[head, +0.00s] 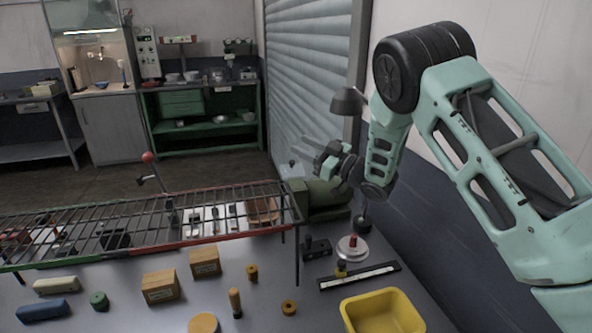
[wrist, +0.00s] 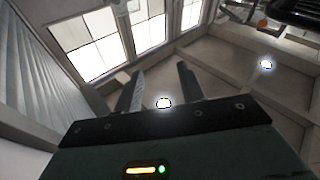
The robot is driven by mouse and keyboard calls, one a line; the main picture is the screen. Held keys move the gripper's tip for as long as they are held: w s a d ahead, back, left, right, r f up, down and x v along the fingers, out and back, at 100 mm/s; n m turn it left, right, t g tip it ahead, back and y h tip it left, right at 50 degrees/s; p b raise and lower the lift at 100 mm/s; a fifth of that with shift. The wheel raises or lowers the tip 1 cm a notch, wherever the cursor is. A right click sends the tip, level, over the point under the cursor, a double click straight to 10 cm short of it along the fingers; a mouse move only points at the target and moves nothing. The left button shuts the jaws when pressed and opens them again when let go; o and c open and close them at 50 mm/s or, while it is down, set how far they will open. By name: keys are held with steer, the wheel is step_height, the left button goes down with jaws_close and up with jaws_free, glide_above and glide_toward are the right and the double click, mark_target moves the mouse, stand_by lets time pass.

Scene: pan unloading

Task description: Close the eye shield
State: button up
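A green machine (head: 322,199), which looks like a bench grinder, stands at the back right of the workbench, beside the rack's right end. A small pale clear piece (head: 291,171) rises at its left side and may be the eye shield. It is too small to tell its exact angle. My gripper (head: 318,158) is in the air above the machine, with its fingers toward the left. In the wrist view my gripper (wrist: 159,82) has its two fingers apart with nothing between them. The wrist view shows ceiling and windows, not the shield.
A wire rack (head: 150,222) with a red-knobbed lever (head: 148,158) spans the bench's left and middle. A lamp (head: 349,101) stands close behind my gripper.

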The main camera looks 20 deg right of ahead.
mark_target(294, 164)
steer(key=s+d+f+m+t+h+b, duration=0.1)
steer(key=s+d+f+m+t+h, duration=0.15)
steer(key=s+f+m+h, duration=0.65)
steer(key=w+a+p, duration=0.1)
steer(key=w+p, duration=0.1)
steer(key=w, duration=0.2)
steer(key=w+a+n+p, duration=0.1)
steer(key=w+p, duration=0.1)
steer(key=w, duration=0.3)
steer(key=w+a+r+n+p, duration=0.1)
steer(key=w+p, duration=0.1)
steer(key=w, duration=0.3)
steer(key=shift+w+a+h, duration=0.25)
steer(key=shift+a+h, duration=0.05)
steer(key=shift+a, duration=0.1)
jaws_close()
